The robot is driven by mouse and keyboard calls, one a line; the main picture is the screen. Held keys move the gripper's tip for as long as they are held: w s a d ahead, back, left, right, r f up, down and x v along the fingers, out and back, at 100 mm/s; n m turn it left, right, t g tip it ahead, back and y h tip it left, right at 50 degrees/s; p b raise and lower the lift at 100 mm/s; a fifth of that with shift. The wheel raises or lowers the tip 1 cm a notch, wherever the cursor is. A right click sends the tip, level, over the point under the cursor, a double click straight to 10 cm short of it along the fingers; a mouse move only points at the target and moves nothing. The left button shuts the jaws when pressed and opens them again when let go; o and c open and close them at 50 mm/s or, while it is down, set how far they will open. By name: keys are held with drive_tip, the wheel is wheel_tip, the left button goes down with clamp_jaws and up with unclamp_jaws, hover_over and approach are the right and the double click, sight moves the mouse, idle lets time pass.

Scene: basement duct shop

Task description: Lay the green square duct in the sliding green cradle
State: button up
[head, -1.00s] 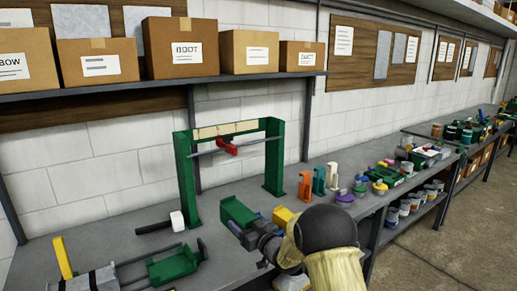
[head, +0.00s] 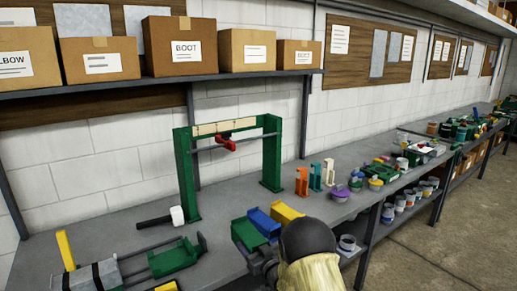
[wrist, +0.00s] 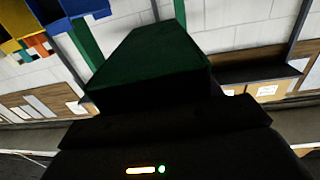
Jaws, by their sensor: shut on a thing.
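The green square duct (head: 244,236) is a dark green block held by my gripper (head: 256,254) in the head view. It overlaps a blue piece in that view. In the wrist view the duct (wrist: 150,62) fills the centre, shut between the jaws, whose fingers are too dark to make out. The sliding green cradle (head: 176,258) lies on two dark rails at the lower left of the bench. The cradle looks empty, and my gripper with the duct is to its right, apart from it.
Blue (head: 263,222) and yellow (head: 288,212) pieces lie beyond the duct. A green gantry (head: 184,172) with a red clamp (head: 227,144) stands behind. A white-headed mallet (head: 177,215) lies left of it. A yellow upright (head: 65,250) stands at far left.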

drive_tip(key=s+d+f+m+t+h, duration=0.1)
drive_tip(key=s+d+f+m+h, duration=0.2)
drive_tip(key=s+d+f, duration=0.3)
drive_tip(key=s+d+f+m+t+h+b, duration=0.1)
drive_tip(key=s+d+f+m+h, duration=0.2)
drive_tip(key=s+d+f+h, duration=0.3)
drive_tip(key=s+d+f, duration=0.1)
drive_tip(key=d+f, duration=0.3)
drive_tip(key=f, duration=0.4)
drive_tip(key=shift+d+f, duration=0.2)
drive_tip(key=shift+d, duration=0.2)
drive_tip(key=shift+w, duration=0.1)
wheel_tip(320, 180, down, 9)
drive_tip(key=b, duration=0.8)
drive_tip(key=shift+s+d+r, duration=0.15)
drive_tip(key=shift+s, duration=0.1)
drive_tip(key=shift+r, duration=0.1)
